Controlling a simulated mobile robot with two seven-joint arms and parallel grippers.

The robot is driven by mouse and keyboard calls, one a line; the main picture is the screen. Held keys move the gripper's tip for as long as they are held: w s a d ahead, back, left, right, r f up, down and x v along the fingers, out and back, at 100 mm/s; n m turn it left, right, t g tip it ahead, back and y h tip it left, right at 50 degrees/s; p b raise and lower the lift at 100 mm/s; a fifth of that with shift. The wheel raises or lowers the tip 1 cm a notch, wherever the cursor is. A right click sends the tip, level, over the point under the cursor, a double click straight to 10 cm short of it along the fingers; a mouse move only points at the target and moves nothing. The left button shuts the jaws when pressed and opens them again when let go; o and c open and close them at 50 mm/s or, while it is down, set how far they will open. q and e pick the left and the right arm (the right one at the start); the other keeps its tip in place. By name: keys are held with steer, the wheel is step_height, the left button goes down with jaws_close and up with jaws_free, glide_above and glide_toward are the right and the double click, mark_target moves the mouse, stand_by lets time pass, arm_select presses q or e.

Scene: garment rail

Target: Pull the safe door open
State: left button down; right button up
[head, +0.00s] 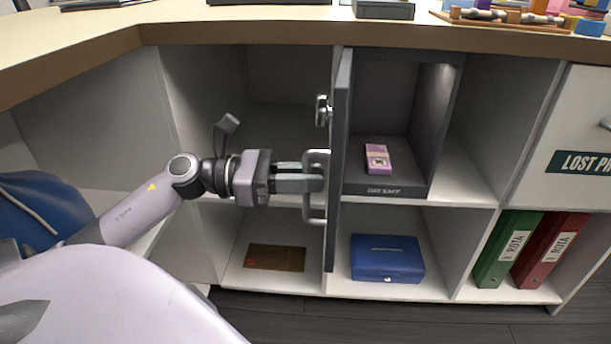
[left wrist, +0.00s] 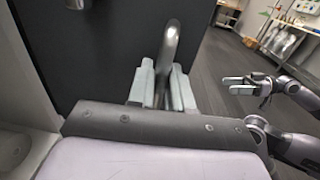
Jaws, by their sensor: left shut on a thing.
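The dark grey safe door (head: 340,150) stands swung out, nearly edge-on in the head view, and the grey safe (head: 432,130) is open to view. A purple banknote bundle (head: 377,158) lies inside. My left gripper (head: 316,180) is shut on the silver door handle (head: 308,212). In the left wrist view, the handle (left wrist: 170,45) passes between the fingers of the left gripper (left wrist: 162,90), against the dark door face (left wrist: 80,55). My right gripper (left wrist: 242,85) shows at the right of the left wrist view, apart from the door, its fingers parted and empty.
A silver dial (head: 322,110) sits on the door above the handle. Below are a brown folder (head: 275,257), a blue box (head: 387,258) and green (head: 507,248) and red (head: 548,250) binders. The counter (head: 240,32) overhangs the cubbies. The cubby left of the door is empty.

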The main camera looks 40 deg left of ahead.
arm_select(q)
steer(key=shift+a, duration=0.35)
arm_select(e)
steer(key=shift+s+a, duration=0.15)
steer(key=shift+a, duration=0.1)
arm_select(q)
steer(key=shift+a, duration=0.1)
steer(key=c, duration=1.2)
jaws_free()
arm_select(e)
steer(key=shift+f, duration=0.1)
arm_select(q)
step_height(320, 180, up, 20)
steer(key=p, duration=0.6)
steer(key=shift+p, duration=0.3)
arm_select(e)
steer(key=shift+s+d+r+g+h, duration=0.2)
steer(key=shift+d+r+h, duration=0.15)
steer(key=shift+d+h, duration=0.2)
steer(key=shift+s+d+r+g+h, duration=0.2)
steer(key=shift+d+r+h, duration=0.1)
steer(key=shift+d+h, duration=0.25)
